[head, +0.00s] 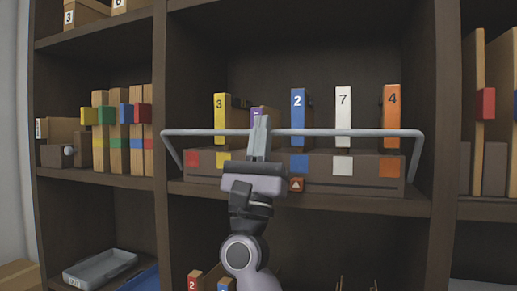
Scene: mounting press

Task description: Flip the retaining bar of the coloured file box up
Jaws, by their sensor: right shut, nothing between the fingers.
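The coloured file box (325,174) is a low grey-brown box on the middle shelf, with coloured squares along its front. Upright files stand in it: yellow 3 (221,112), a mostly hidden purple one (255,113), blue 2 (298,118), white 7 (343,116) and orange 4 (391,114). The grey retaining bar (340,132) runs across the files above the box front, its side arms slanting down to the box ends. My right gripper (262,120) is shut and empty, fingers pointing up in front of the bar; contact is unclear. My left gripper is out of view.
Shelf uprights (440,120) flank the compartment. The shelf to the left holds more files (118,140). A grey tray (100,268) lies on the lower left shelf. Several numbered items (195,281) sit below the box. There is free room above the files.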

